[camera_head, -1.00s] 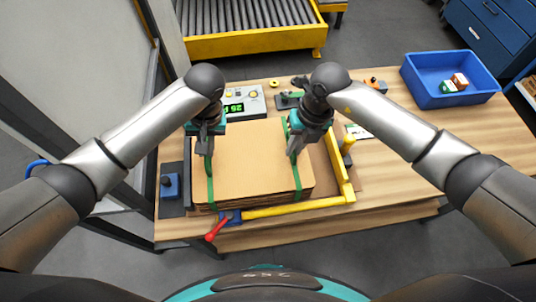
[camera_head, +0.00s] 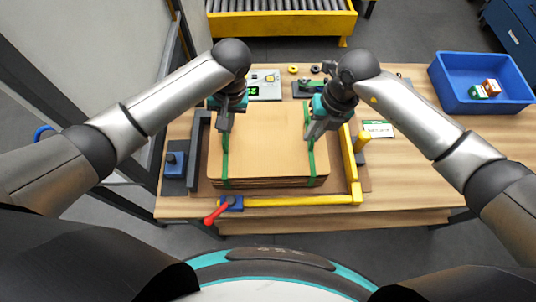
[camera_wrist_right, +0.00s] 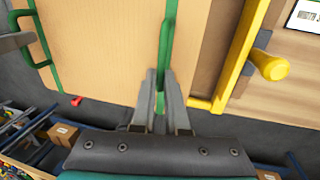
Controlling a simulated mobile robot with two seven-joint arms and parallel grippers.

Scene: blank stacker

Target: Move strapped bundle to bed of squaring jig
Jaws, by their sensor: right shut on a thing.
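The strapped bundle (camera_head: 265,145) is a stack of flat brown cardboard blanks with two green straps. It is level within the outline of the squaring jig (camera_head: 290,201), over its brown bed (camera_head: 345,176). I cannot tell whether its underside touches the bed. My right gripper (camera_head: 313,135) is shut on the right strap, which also shows between its fingers in the right wrist view (camera_wrist_right: 160,100). My left gripper (camera_head: 225,125) is at the left strap, its fingers looking closed on it. The strap inside its fingers is mostly hidden.
The jig has yellow bars at front and right, a yellow post (camera_head: 361,142), a dark left wall (camera_head: 196,150) and a red-handled clamp (camera_head: 216,213). A blue bin (camera_head: 480,85) stands right on the table (camera_head: 420,160). A display box (camera_head: 265,86) sits behind the bundle.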

